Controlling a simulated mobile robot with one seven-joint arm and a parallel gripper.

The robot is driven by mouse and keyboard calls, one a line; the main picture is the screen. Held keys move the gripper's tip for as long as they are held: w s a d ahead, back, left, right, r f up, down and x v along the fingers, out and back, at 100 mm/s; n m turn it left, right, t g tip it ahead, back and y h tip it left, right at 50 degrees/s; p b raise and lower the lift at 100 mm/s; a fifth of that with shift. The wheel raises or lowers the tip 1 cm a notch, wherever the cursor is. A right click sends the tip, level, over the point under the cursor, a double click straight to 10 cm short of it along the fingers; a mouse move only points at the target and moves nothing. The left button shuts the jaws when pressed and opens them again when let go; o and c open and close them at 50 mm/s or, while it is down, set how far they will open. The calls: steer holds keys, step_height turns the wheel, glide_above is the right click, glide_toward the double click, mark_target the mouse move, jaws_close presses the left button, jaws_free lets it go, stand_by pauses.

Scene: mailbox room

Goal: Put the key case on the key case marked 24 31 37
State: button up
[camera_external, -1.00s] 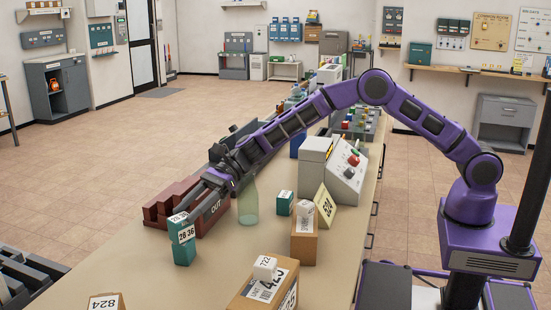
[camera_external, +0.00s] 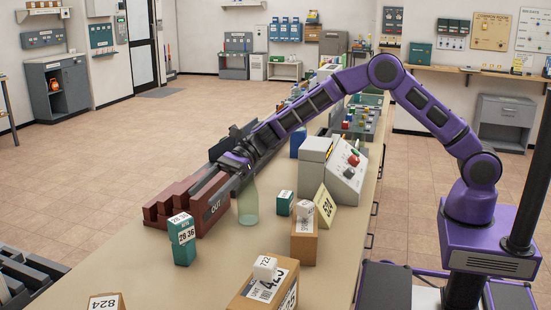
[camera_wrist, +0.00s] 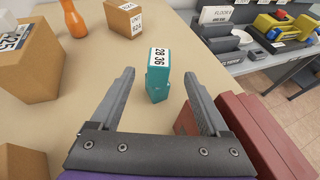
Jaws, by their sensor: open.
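A teal key case (camera_external: 184,253) labelled 28 36 stands upright near the table's left edge. It also shows in the wrist view (camera_wrist: 157,82), ahead of and between my fingertips. A faint step on its side shows there; I cannot tell whether it is one case or two stacked. My gripper (camera_wrist: 158,73) is open and empty, apart from the case. In the external view it hangs over the dark red OUT tray, behind the case. A smaller teal case (camera_external: 285,204) stands farther right; its label is too small to read. I read no 24 31 37 label.
The dark red OUT tray (camera_external: 212,206) lies close to my gripper. A green translucent bottle (camera_external: 248,203) stands beside it. Cardboard boxes (camera_external: 303,248) and a grey control box (camera_external: 340,172) stand to the right. The tabletop in front of the bottle is clear.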

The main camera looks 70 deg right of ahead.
steer(key=v, duration=0.5)
steer(key=shift+s+d+r, duration=0.15)
steer(key=shift+d, duration=0.15)
